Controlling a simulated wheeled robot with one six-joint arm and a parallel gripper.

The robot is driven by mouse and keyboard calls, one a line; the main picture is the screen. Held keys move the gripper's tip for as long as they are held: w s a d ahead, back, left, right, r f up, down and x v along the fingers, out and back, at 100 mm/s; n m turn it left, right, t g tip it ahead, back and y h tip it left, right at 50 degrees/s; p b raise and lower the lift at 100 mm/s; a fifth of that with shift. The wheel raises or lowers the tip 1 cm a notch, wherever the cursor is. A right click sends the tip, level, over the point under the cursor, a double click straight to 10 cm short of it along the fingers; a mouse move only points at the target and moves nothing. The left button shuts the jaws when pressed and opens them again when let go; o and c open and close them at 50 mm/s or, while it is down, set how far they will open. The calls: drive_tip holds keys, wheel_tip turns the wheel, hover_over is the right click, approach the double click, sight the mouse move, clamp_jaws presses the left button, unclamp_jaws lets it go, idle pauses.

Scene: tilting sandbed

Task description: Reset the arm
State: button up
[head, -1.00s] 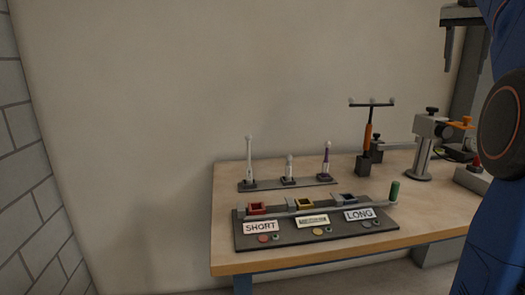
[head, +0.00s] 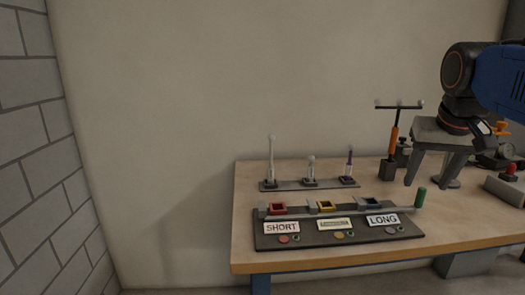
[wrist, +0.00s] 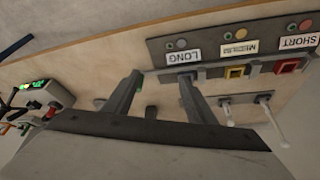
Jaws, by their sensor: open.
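My gripper (head: 432,178) hangs over the right part of the bench in the head view, at the end of my blue and black arm. Its two grey fingers point down and stand apart, with nothing between them. In the wrist view the open fingers (wrist: 160,78) reach towards the bench, close in the picture to the LONG label (wrist: 182,55). I cannot tell how high above the bench they are.
A dark panel (head: 272,243) carries SHORT and LONG labels and red, yellow and blue-grey sockets. Behind it a rack (head: 290,186) holds three upright pins. An orange-handled T-shaped tool (head: 394,140) stands left of my gripper. The wooden bench's (head: 460,230) front right is clear.

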drive_tip(key=s+a+f+n, duration=0.1)
drive_tip(key=s+a+f, duration=0.1)
drive_tip(key=s+f, duration=0.2)
drive_tip(key=s+a+f+n+y, duration=0.1)
drive_tip(key=s+a+f, duration=0.2)
drive_tip(key=f, duration=0.8)
drive_tip(key=s+a+f+n, duration=0.1)
drive_tip(key=s+a+f, duration=0.2)
drive_tip(key=s+f, duration=0.3)
drive_tip(key=shift+s+f, duration=0.25)
drive_tip(key=shift+f, duration=0.65)
